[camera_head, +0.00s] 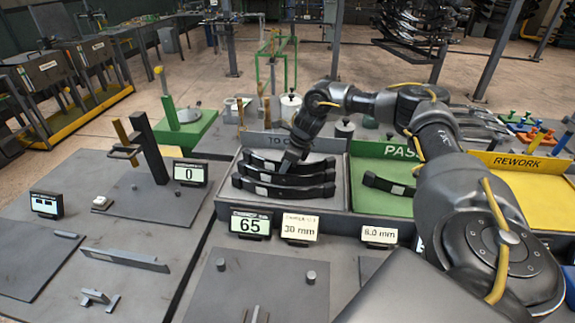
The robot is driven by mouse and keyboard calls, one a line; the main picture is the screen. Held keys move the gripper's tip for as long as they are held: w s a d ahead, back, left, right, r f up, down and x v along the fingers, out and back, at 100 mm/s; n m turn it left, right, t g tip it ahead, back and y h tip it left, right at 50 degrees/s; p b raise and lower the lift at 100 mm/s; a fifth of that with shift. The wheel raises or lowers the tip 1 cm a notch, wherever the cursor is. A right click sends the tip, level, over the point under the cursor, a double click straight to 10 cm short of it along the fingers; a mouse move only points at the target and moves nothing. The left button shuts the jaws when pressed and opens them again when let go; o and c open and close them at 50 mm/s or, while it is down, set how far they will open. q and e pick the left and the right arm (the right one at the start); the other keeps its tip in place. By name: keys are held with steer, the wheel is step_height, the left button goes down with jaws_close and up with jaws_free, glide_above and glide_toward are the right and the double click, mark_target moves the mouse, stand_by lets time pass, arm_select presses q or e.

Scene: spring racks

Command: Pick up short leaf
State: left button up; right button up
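Black curved leaves lie in the grey tray (341,195) marked "TO C…", its sign partly hidden. The front leaf (305,191) and the one behind it (312,179) lie roughly parallel, with another leaf (318,165) further back. I cannot tell which of them is the short leaf. Another black leaf (388,185) lies in the green PASS tray. My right gripper (284,167) reaches down over the back of the grey tray, at the leaves. Its fingertips are too small and dark to show whether they are open or touching a leaf. My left gripper is not in view.
The yellow REWORK tray (525,163) is at the right. Displays reading 65 (251,223) and 0 (190,173) and cards reading 30 mm (300,227) and 6.0 mm (379,234) stand nearby. An upright post (149,147) rises at the left.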

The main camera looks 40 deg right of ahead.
jaws_close()
steer(key=shift+w+r, duration=0.1)
steer(key=shift+r, duration=0.1)
steer(key=shift+r+b, duration=0.5)
steer(key=shift+r, duration=0.1)
steer(key=s+a+r, duration=0.1)
steer(key=s+r, duration=1)
steer(key=s, duration=0.3)
steer(key=shift+r, duration=0.3)
